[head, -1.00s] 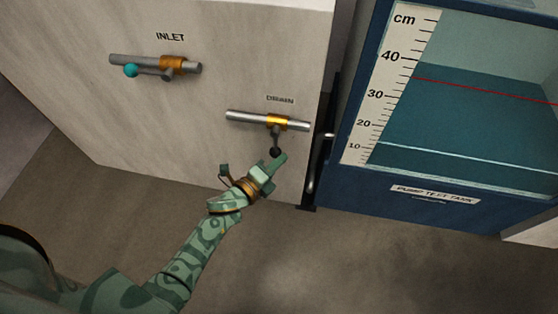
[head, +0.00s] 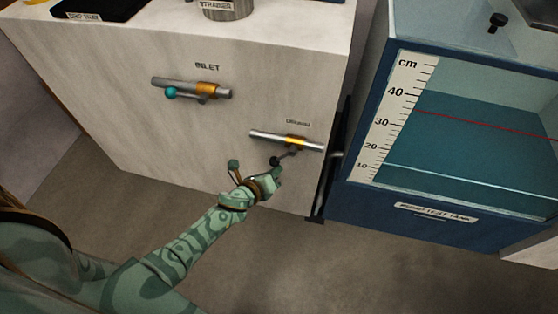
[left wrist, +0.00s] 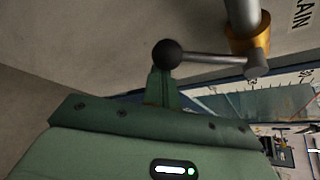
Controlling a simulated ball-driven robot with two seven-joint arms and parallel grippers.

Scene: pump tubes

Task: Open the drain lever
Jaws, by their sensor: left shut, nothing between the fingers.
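The drain lever (head: 285,157) is a short grey rod with a black ball knob. It slants down and left from the brass drain valve (head: 297,142) on the grey pipe under the DRAIN label. The rod runs right from the knob to the brass fitting (left wrist: 247,40). My right gripper is out of view.
The inlet valve with its teal knob (head: 171,92) is on the same pale cabinet face, up and left. The blue pump test tank (head: 430,217) with its cm scale stands to the right of the cabinet. The floor in front is clear.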

